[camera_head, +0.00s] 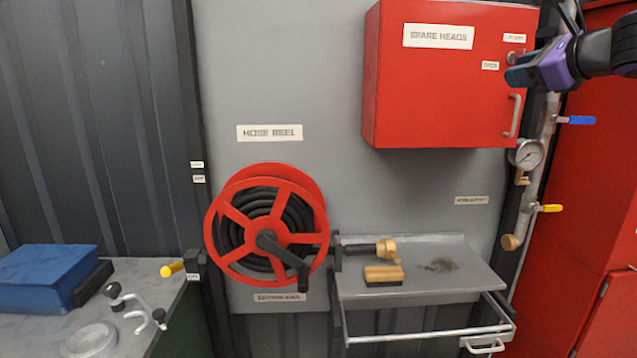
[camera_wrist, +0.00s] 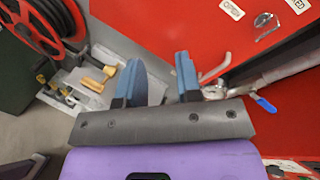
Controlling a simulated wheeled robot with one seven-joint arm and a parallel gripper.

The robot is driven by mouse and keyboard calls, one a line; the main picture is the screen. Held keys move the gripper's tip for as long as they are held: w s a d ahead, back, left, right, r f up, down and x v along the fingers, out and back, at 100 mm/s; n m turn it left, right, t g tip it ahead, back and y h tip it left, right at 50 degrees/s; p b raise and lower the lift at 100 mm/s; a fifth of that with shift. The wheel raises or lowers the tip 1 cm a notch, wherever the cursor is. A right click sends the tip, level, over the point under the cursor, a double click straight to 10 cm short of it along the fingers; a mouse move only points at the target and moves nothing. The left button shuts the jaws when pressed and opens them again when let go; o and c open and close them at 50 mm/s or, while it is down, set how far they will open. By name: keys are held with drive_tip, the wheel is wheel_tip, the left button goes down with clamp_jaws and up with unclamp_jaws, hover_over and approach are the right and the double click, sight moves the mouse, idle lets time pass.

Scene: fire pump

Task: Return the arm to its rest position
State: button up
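My gripper (camera_head: 518,74) is at the upper right of the head view, in front of the right side of the red SPARE HEADS cabinet (camera_head: 430,95). Its purple wrist and dark arm come in from the right edge. In the wrist view the two blue fingers of my gripper (camera_wrist: 159,82) stand apart with nothing between them. The cabinet door looks shut, and its handle (camera_head: 513,116) is just below the gripper. I cannot tell the exact gap between the fingers and the cabinet.
A pressure gauge (camera_head: 526,154), a blue valve lever (camera_head: 576,120) and a yellow valve lever (camera_head: 546,208) sit on the right pipe. A red hose reel (camera_head: 267,224) is at the middle left.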

drive_tip(key=s+a+f+n+g+y, duration=0.1)
drive_tip(key=s+a+f+n+g, duration=0.3)
drive_tip(key=s+a+f+n, duration=0.35)
drive_tip(key=s+f+n+g+h, duration=0.2)
drive_tip(key=s+f+n, duration=0.4)
drive_tip(key=s+n, duration=0.3)
drive_tip(key=s+f+n+g+h, duration=0.3)
drive_tip(key=s+f+n, duration=0.3)
drive_tip(key=s, duration=0.5)
drive_tip(key=n, duration=0.2)
drive_tip(key=shift+s+f+n+g+h, duration=0.15)
drive_tip(key=shift+s+n+g+h, duration=0.15)
drive_tip(key=shift+s+n+h, duration=0.1)
